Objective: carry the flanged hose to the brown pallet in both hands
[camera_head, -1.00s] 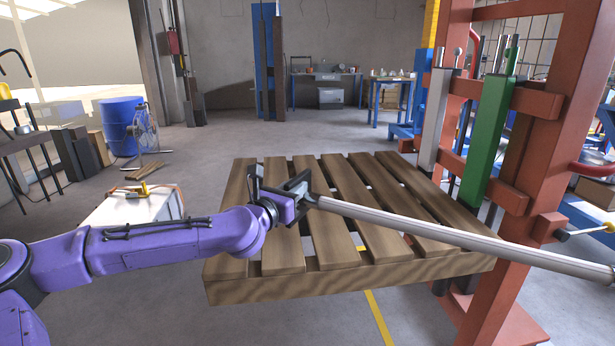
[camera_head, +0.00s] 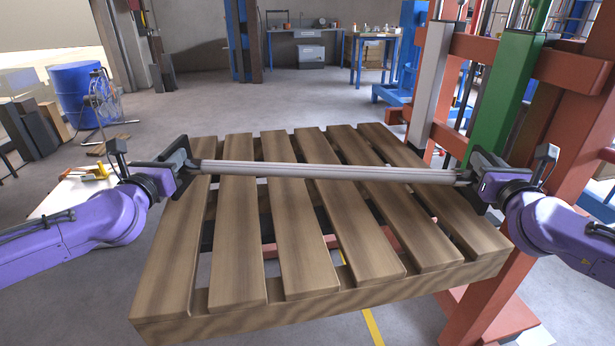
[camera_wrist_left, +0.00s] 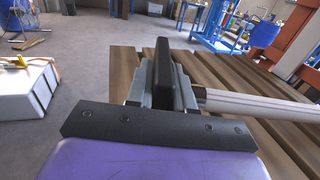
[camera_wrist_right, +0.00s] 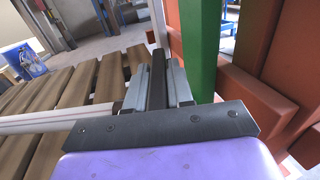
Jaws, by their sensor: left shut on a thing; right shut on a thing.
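The flanged hose (camera_head: 325,172) is a long grey tube held nearly level between both grippers, over the brown pallet (camera_head: 235,245). My left gripper (camera_head: 187,166) is shut on its left end, and my right gripper (camera_head: 472,178) is shut on its right end. In the left wrist view the hose (camera_wrist_left: 250,106) runs off to the right from the jaws. In the right wrist view the hose (camera_wrist_right: 50,119) runs off to the left. The gripped ends are hidden by the jaws. I cannot tell how high the hose is above the slats.
A red frame (camera_head: 575,110) with a green post (camera_head: 505,90) stands close behind my right gripper. A white box (camera_head: 75,190) is left of the pallet. A blue drum (camera_head: 75,85) and a fan (camera_head: 103,105) stand farther back. The floor behind the pallet is clear.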

